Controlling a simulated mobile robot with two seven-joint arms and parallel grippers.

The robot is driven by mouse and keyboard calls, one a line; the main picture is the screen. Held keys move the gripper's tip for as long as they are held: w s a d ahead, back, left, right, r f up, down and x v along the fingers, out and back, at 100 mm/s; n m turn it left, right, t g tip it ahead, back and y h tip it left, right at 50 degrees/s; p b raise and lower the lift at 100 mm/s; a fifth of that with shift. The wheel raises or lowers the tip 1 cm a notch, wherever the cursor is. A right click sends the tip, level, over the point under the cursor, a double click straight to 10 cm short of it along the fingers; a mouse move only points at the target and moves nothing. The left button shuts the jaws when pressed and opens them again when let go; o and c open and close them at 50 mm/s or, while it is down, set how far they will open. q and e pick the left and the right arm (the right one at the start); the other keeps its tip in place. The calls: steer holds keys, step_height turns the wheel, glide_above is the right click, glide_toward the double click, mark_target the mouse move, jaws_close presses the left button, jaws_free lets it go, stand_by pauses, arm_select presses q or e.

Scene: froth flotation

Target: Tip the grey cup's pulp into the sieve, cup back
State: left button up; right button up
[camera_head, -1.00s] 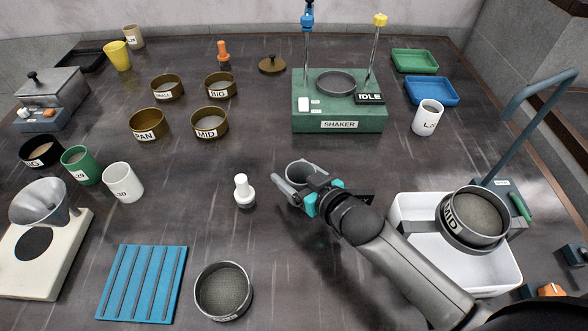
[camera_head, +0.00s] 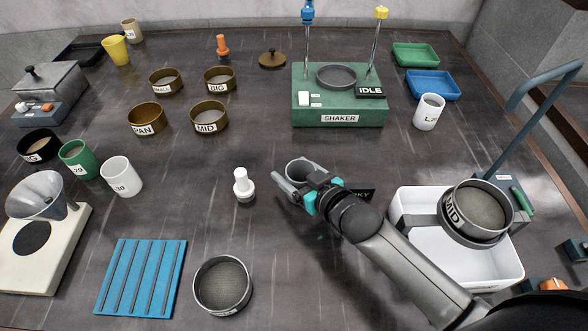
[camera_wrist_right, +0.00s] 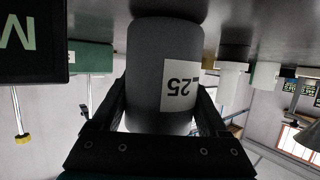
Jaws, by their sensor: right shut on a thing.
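My right gripper (camera_head: 292,186) is shut on the grey cup (camera_head: 301,171), near the middle of the table. The cup's open top faces up in the head view; its contents are hard to make out. In the right wrist view the grey cup (camera_wrist_right: 163,70) sits between the fingers, its "25" label upside down in that picture. A steel sieve marked MID (camera_head: 452,216) is at the right, above the white tub (camera_head: 490,268), with grey mesh or material inside. Another steel sieve (camera_head: 223,312) stands at the front of the table. My left gripper is out of view.
A white bottle (camera_head: 243,187) stands just left of the cup. The green shaker (camera_head: 340,108) is behind, and a white cup (camera_head: 428,113) is at the back right. A blue ridged plate (camera_head: 140,280) lies front left.

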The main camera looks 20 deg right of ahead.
steer(key=shift+f, duration=0.15)
steer(key=o, duration=1.2)
steer(key=shift+o, duration=0.2)
steer(key=shift+s, duration=0.1)
steer(key=p+v, duration=0.2)
steer(key=v, duration=1.3)
steer(key=shift+p, duration=0.4)
steer(key=shift+s, duration=0.1)
